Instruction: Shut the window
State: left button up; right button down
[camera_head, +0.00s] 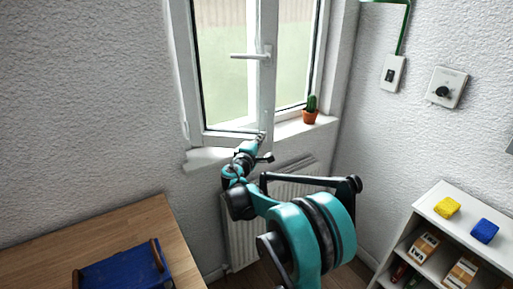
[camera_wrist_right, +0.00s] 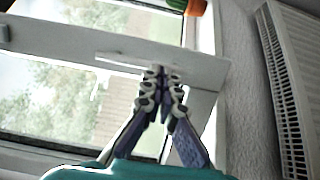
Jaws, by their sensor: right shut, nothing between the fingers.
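The white-framed window (camera_head: 267,95) stands partly open. Its sash is swung into the room, with a gap between its free edge and the frame on the right. The white window handle (camera_head: 250,56) sticks out to the left from the sash edge. My right gripper (camera_head: 261,138) is at the lower free corner of the sash. In the right wrist view its closed, empty fingers (camera_wrist_right: 163,78) overlap the sash edge (camera_wrist_right: 205,70); I cannot tell whether they touch it. My left gripper is not in view.
A cactus in an orange pot (camera_head: 310,113) stands on the sill, right of the sash. A radiator (camera_head: 240,235) is below the window. A wooden table (camera_head: 120,225) with a blue object is at lower left, and a white shelf (camera_head: 430,205) at lower right.

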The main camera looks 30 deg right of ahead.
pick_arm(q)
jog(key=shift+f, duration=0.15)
pick_arm(e)
jog(key=shift+w+d, duration=0.3)
jog(key=shift+d, duration=0.05)
jog(key=shift+d, duration=0.1)
